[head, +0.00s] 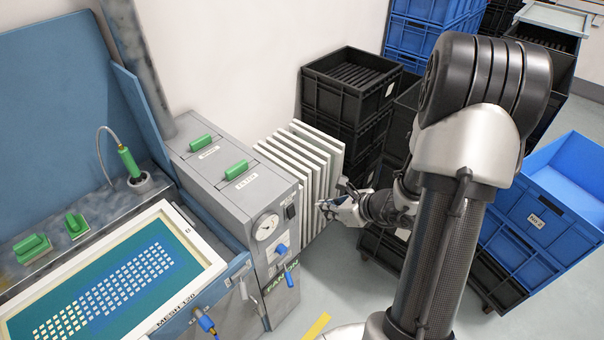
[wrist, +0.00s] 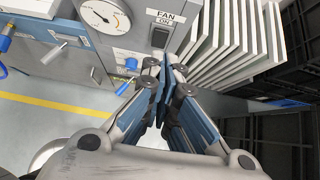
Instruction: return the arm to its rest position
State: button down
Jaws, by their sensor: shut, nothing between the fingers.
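My gripper (head: 334,206) hangs at the end of my folded arm, to the right of the grey machine cabinet (head: 222,185) and in front of the stack of white panels (head: 312,160). In the wrist view my gripper (wrist: 166,68) has its fingers together with nothing between them. The cabinet's gauge (wrist: 103,17) and its fan switch (wrist: 160,32) show just beyond the fingertips there. The fingers look apart from the cabinet and the panels, though the exact gap is hard to tell.
Black crates (head: 345,85) stand behind the panels, and blue crates (head: 550,200) stand at the right. The printing screen frame (head: 195,245) is at the left. Blue-handled valves (head: 282,250) stick out of the cabinet front. The grey floor with a yellow line (wrist: 40,102) is clear below.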

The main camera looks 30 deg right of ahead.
jog(key=shift+a, duration=0.1)
jog(key=s+a+r+n+g+y+b, duration=0.1)
jog(key=s+a+r+n+g, duration=0.15)
jog(key=a+r+n, duration=0.55)
jog(key=s+a+r+n+g+y+b, duration=0.1)
jog(key=s+a+r+n+g+y, duration=0.15)
jog(key=a+r+n, duration=0.45)
jog(key=s+a+r+n+h, duration=0.1)
jog(key=s+r+n+h, duration=0.1)
jog(key=s+n, duration=0.5)
jog(key=s+a+r+n+h+b, duration=0.1)
jog(key=s+r+n+h, duration=0.1)
jog(key=s+n+h, duration=0.3)
jog(key=s+n, duration=0.3)
jog(key=n, duration=0.1)
jog(key=shift+r+n+t, duration=0.15)
jog(key=shift+n+t, duration=0.15)
jog(key=shift+n, duration=0.1)
jog(key=c, duration=2.3)
grip_release()
